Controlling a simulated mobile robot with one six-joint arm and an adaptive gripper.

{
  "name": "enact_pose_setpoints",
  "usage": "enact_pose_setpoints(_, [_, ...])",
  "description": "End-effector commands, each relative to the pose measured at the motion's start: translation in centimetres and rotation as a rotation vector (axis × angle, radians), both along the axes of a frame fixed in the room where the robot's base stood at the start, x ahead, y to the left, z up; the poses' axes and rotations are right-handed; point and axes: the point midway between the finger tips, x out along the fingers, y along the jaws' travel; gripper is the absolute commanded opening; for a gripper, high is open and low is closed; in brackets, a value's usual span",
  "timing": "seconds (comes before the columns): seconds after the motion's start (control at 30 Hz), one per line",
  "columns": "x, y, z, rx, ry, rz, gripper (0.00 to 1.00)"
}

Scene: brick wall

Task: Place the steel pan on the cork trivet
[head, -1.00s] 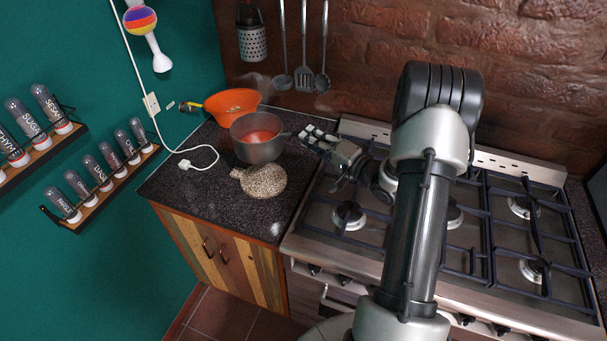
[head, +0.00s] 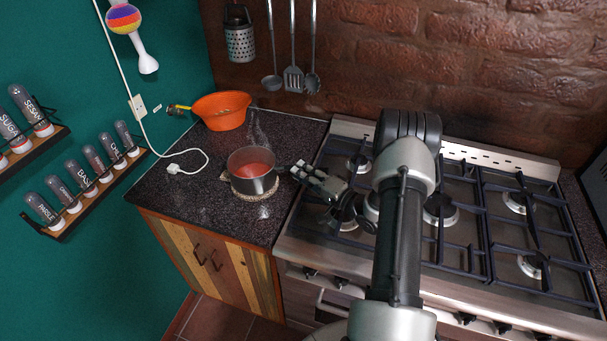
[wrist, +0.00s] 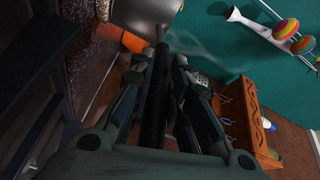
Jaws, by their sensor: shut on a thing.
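The steel pan (head: 253,181), with red contents and steam rising, is over the cork trivet (head: 257,195) on the dark counter. The trivet's edge shows below the pan and at its left; the rest is hidden under it. I cannot tell for sure whether the pan rests on it or hovers just above. My gripper (head: 300,173) is at the pan's right side, shut on its handle. The dark handle (wrist: 155,95) runs between the fingers in the wrist view.
An orange colander-like bowl (head: 222,112) stands behind the pan. A white plug and cord (head: 175,168) lie to the left. The gas hob (head: 440,210) is at the right under my arm. The counter's front (head: 215,222) is clear.

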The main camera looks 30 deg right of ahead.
Motion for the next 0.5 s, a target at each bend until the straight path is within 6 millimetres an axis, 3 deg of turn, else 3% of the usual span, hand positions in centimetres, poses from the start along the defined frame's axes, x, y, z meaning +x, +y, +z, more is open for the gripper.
enact_pose_setpoints(0.27, [0.06,-0.06,0.00,-0.001,-0.005,0.000,0.00])
enact_pose_setpoints(0.3, [0.01,-0.01,-0.20,0.000,0.000,0.000,0.18])
enact_pose_setpoints(0.5, [0.01,0.00,-0.13,0.000,0.000,0.000,0.31])
